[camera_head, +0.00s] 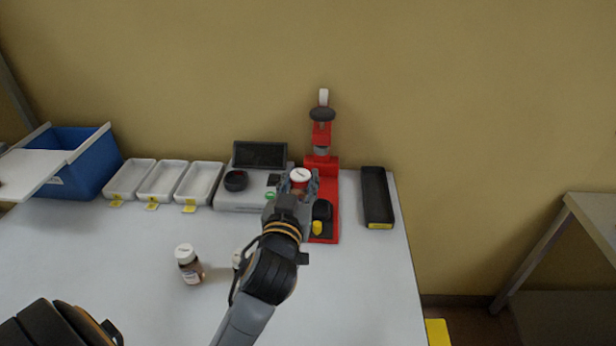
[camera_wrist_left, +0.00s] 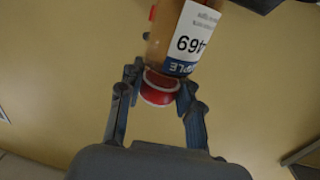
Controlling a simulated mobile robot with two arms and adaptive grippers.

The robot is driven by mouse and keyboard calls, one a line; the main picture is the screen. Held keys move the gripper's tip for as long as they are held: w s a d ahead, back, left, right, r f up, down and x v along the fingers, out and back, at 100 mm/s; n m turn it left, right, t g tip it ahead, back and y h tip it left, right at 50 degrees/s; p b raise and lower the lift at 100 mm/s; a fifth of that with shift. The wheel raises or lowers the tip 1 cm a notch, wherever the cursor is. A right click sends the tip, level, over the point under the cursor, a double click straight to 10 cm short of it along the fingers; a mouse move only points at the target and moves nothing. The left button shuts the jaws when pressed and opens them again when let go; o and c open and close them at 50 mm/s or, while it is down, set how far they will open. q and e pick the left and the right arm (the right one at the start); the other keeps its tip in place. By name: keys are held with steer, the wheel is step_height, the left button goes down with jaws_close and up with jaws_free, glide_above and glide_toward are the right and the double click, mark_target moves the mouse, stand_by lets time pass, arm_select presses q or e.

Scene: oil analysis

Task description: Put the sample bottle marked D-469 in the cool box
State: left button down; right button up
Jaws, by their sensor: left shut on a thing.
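My left gripper (camera_head: 299,186) is shut on a sample bottle in front of the red stand. In the left wrist view the brown bottle (camera_wrist_left: 172,40) has a white and blue label reading 469; the rest of the mark is cut off. The gripper's fingers (camera_wrist_left: 158,95) are at its red end. The cool box (camera_head: 88,172) is blue with a white rim, at the far left of the table. A white lid-like panel (camera_head: 35,172) lies tilted at its left side. My right gripper is not in view.
Another brown bottle with a white cap (camera_head: 188,262) stands left of my arm. Three white trays (camera_head: 162,181) lie between the cool box and a grey instrument with a dark screen (camera_head: 260,155). The red stand (camera_head: 321,162) and a black tray (camera_head: 376,197) are on the right. The front-left table is mostly clear.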

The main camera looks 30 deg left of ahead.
arm_select(q)
steer(key=shift+s+d+r, duration=0.1)
steer(key=shift+s+r, duration=0.1)
steer(key=shift+s, duration=0.25)
steer(key=s+d+f+m+t+h, duration=0.1)
steer(key=s+d+f+m+h, duration=0.2)
steer(key=s+d+f, duration=0.6)
steer(key=shift+s+d+f+m+h, duration=0.15)
steer(key=shift+s+f+m+h, duration=0.3)
steer(key=shift+s+h, duration=1.1)
steer(key=shift+s, duration=0.1)
